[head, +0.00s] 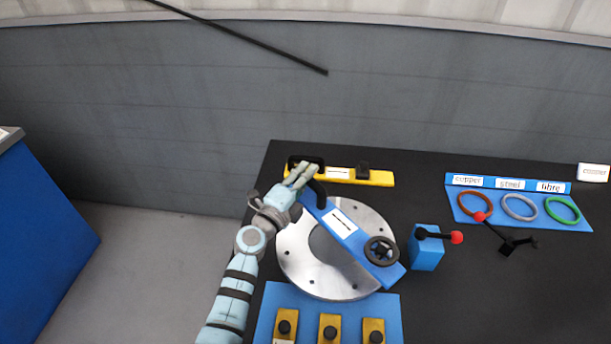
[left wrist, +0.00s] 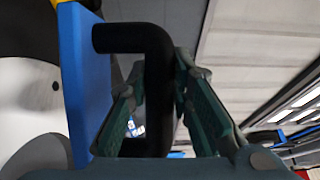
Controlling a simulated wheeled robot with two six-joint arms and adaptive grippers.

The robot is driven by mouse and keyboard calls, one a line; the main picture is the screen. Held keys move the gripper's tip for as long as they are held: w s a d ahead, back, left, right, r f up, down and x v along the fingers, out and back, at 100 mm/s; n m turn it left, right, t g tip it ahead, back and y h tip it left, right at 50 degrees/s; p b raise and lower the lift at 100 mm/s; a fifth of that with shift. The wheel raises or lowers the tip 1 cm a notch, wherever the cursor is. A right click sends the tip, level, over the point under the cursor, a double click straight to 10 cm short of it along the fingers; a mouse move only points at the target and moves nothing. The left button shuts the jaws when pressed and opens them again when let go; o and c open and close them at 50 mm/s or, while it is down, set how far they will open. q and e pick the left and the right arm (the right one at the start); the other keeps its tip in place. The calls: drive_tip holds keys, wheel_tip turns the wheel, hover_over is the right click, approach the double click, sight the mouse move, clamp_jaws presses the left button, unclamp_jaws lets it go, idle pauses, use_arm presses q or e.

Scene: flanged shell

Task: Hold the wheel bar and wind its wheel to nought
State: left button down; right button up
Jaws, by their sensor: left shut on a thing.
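The wheel bar (head: 350,237) is a blue bar with a white label. It lies slantwise across the round grey flanged shell (head: 295,255) in the head view. A black handle (head: 319,192) stands at its upper left end and a black handwheel (head: 381,251) at its lower right end. My left gripper (head: 303,177) is shut on the black handle. In the left wrist view the handle (left wrist: 158,80) passes between the fingers (left wrist: 155,105), with the blue bar (left wrist: 85,80) to the left. The wheel's reading is too small to tell. My right gripper is not in view.
A yellow bar (head: 378,179) lies behind the shell. A blue block (head: 426,250) with a red-knobbed lever stands right of the wheel, near a second red-knobbed piece (head: 507,247). A blue ring tray (head: 545,222) is at right. A blue plate (head: 263,328) with brass pieces lies in front.

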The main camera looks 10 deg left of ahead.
sight(305, 191)
use_arm(q)
drive_tip(key=shift+f+b, duration=2.5)
drive_tip(key=shift+f, duration=0.45)
